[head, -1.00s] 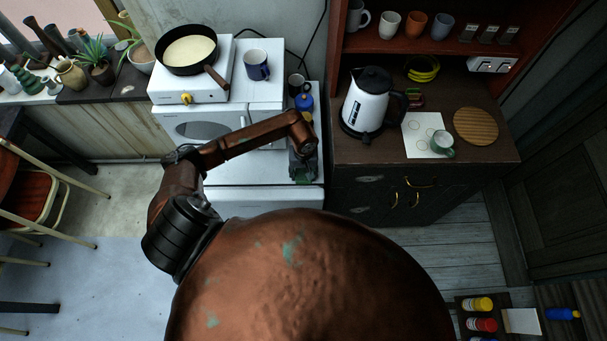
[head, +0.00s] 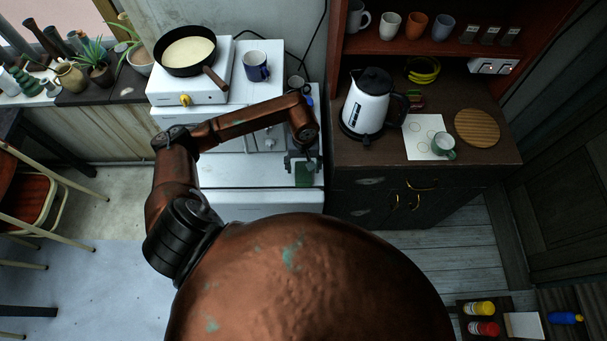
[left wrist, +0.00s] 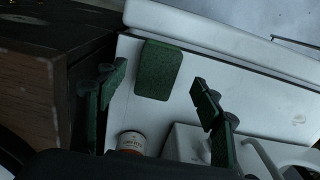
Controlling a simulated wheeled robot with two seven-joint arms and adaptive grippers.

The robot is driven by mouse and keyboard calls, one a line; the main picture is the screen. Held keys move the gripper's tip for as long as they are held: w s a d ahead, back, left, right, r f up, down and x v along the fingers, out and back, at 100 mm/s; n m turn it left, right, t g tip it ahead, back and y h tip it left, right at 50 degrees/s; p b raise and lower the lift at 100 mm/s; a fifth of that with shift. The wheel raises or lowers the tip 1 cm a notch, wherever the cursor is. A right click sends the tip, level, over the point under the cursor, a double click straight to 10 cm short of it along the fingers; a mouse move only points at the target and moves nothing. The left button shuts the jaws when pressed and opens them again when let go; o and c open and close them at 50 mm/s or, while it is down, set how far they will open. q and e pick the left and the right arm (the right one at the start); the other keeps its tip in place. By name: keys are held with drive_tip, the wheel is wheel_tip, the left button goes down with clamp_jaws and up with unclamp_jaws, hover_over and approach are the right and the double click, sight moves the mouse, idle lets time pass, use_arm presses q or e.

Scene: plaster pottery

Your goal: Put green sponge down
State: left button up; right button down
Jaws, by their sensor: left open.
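The green sponge (head: 304,175) lies flat on the white worktop (head: 250,175), near its right edge. In the left wrist view the sponge (left wrist: 158,70) is whole and clear, with white surface on both sides. My left gripper (head: 303,158) is above and beside the sponge in the head view. In the left wrist view its two dark green fingers (left wrist: 159,88) are spread wide, with the sponge beyond and between them, not gripped. My right gripper is not in view.
A dark cabinet with a white kettle (head: 367,102) stands just right of the worktop. A white cooker with a pan (head: 188,50) and a blue mug (head: 256,66) is behind. A labelled jar (left wrist: 131,142) stands near the gripper in the left wrist view.

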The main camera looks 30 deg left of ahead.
sight(303, 177)
use_arm(q)
drive_tip(key=shift+r+b, duration=0.3)
drive_tip(key=shift+r, duration=1.8)
drive_tip(key=shift+s, duration=0.1)
